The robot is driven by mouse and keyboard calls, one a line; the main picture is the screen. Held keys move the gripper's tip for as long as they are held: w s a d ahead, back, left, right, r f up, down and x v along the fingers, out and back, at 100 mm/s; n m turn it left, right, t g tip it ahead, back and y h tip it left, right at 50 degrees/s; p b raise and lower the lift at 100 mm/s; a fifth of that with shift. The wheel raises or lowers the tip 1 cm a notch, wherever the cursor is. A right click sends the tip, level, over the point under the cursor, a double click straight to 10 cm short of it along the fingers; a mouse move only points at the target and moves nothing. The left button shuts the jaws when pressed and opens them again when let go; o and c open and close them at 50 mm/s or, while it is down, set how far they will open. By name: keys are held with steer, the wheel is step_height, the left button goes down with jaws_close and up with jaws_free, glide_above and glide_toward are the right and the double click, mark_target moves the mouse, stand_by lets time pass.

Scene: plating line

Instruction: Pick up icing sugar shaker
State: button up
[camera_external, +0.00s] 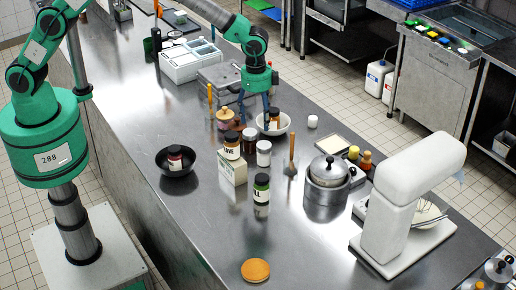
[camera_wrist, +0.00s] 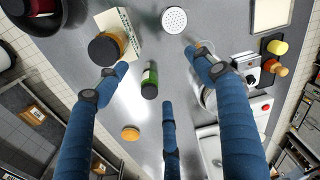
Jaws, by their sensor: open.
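The icing sugar shaker appears to be the small pale, labelled shaker (camera_external: 264,153) standing upright in the middle of the counter, right of the jar on the box. In the wrist view a round, pale lid with many holes (camera_wrist: 174,20) shows near the top; I take it as the same shaker. My gripper (camera_external: 255,118) hangs pointing down, behind the shaker in the external view. In the wrist view my gripper (camera_wrist: 160,75) has three blue fingers spread apart with nothing between them. The shaker lies beyond the fingertips, and none visibly touches it.
A jar (camera_external: 232,145) stands on a pale box (camera_external: 232,169) to the left. A white bowl (camera_external: 286,128) is behind. The front left counter is mostly clear.

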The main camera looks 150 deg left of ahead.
steer(key=p, duration=0.1)
glide_above(265, 145)
step_height(265, 145, down, 6)
steer(key=shift+s+a+r, duration=0.1)
steer(key=shift+s+a, duration=0.05)
steer(key=shift+f+p, duration=0.55)
steer(key=shift+f, duration=3.75)
steer(key=shift+f, duration=0.1)
steer(key=shift+d+f+p, duration=0.2)
steer(key=shift+f+p, duration=0.55)
steer(key=shift+f, duration=1.75)
steer(key=shift+c, duration=0.3)
steer(key=c, duration=1.3)
